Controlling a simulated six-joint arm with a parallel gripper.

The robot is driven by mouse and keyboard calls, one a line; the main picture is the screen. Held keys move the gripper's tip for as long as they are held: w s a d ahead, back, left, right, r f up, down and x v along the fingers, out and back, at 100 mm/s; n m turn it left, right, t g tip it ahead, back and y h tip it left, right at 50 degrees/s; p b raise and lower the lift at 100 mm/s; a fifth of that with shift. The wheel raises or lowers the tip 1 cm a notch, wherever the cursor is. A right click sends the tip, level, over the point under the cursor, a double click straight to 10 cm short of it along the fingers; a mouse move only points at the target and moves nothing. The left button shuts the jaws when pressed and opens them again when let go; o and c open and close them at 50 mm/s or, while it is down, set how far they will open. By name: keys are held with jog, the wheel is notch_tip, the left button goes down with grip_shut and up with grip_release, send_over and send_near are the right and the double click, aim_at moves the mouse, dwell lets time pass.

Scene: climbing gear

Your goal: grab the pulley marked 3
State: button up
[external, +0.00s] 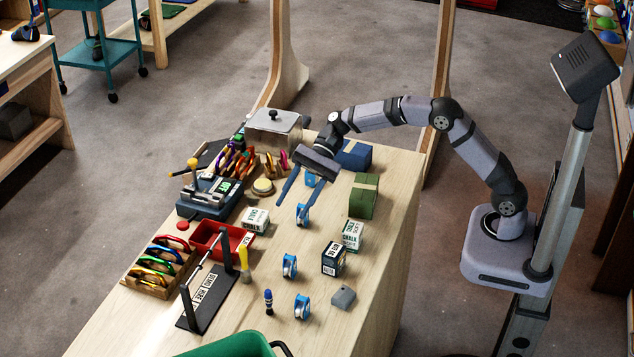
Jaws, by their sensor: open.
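Several blue-and-silver pulleys stand on the wooden workbench (225,318). One pulley (303,215) is at the fingertips of my gripper, and another (289,266) stands nearer the camera. A further pulley (302,307) is closest to the front, beside a small blue-capped bottle. A blue item (312,180), perhaps another pulley, shows partly behind my gripper. The number on each pulley is too small to read, so I cannot tell which is marked 3. My gripper (293,208) is open, pointing down, with its blue fingers apart. I cannot tell whether they touch the pulley.
White chalk boxes (256,220) and a dark box (334,258) stand near the pulleys. A green box (364,195) is at the right edge. A red tray (221,240), a carabiner tray (158,270) and a black bar stand (205,300) are left.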

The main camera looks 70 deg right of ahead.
aim_at(290, 261)
jog(key=s+a+f+g, duration=0.1)
jog(key=a+f, duration=0.1)
jog(key=s+a+f+g+y+b, duration=0.1)
jog(key=a+f, duration=0.1)
jog(key=s+a+f+m+g+y, duration=0.1)
jog(key=a+f, duration=0.1)
jog(key=shift+f, duration=0.2)
jog(key=shift+p+x, duration=1.3)
jog(key=shift+x, duration=1.85)
jog(key=shift+s+a, duration=0.1)
jog(key=shift+a, duration=0.35)
jog(key=c, duration=1.2)
